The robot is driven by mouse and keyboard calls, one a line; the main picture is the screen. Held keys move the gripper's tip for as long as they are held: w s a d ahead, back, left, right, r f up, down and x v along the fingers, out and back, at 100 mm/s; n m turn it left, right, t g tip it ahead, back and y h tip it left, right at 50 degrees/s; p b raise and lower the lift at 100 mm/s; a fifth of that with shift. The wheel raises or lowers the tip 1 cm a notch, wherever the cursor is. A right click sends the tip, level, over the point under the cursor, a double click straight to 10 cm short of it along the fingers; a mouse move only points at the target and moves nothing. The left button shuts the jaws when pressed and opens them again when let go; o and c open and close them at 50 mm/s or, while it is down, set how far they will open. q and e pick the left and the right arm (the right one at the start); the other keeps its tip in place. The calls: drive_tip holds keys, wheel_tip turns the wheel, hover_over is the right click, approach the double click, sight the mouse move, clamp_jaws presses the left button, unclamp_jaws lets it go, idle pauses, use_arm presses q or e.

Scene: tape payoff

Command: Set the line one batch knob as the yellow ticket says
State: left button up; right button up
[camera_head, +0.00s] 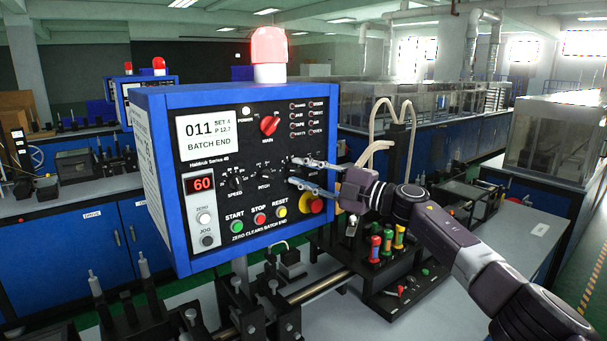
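The blue control box (157,178) has a black front panel with a white screen (208,140) reading "011 SET 4 P 12.7 BATCH END". The speed knob (235,181) and the pitch knob (264,173) show on the panel. I cannot make out a yellow ticket. My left gripper is not in view.
A red main switch (269,125) sits above the knobs. Green start (237,226), red stop (260,218) and yellow reset (281,212) buttons and a red emergency button (311,204) sit below. A lit red beacon (269,47) tops the box. A black rack (381,278) stands below my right arm.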

drive_tip(key=shift+d, duration=0.1)
drive_tip(key=v, duration=1.2)
